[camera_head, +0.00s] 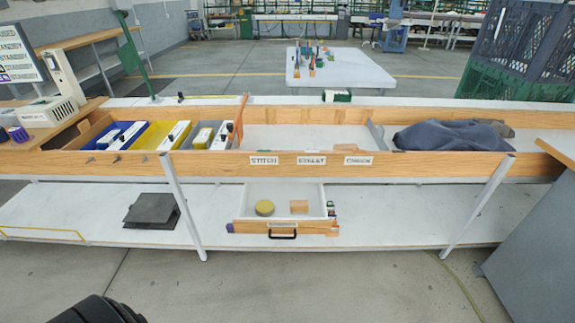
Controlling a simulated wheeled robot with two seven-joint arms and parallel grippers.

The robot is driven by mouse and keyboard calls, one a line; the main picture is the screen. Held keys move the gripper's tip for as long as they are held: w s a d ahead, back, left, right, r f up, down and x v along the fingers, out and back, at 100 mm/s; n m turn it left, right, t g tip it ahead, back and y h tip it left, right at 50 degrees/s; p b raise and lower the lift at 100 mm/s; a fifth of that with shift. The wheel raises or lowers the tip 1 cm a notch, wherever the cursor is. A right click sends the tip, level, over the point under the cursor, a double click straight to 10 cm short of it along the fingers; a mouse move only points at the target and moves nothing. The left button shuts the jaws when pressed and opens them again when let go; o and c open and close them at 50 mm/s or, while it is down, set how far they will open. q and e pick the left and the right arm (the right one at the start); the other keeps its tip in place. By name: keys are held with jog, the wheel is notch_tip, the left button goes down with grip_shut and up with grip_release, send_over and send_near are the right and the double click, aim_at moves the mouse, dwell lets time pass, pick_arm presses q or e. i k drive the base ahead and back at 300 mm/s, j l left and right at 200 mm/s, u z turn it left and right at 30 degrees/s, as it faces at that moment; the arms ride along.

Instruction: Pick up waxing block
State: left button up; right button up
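An open white drawer (283,192) with a wooden front and a black handle sits under the bench. In it lie a round yellow-green disc (265,208) and, to its right, a small tan block (299,207), apart from each other. Another tan block (346,147) lies on the bench top near the labelled front rail. I cannot tell from the picture which of these is the waxing block. Neither of my grippers is in view.
The wooden front rail (430,164) edges the bench above the drawer. Colored bins (155,135) stand at left, dark cloth (450,135) lies at right. A grey slab (153,211) is on the lower shelf. White legs flank the drawer. The floor in front is largely clear.

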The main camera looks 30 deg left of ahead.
aim_at(297, 207)
jog(key=u, duration=1.05)
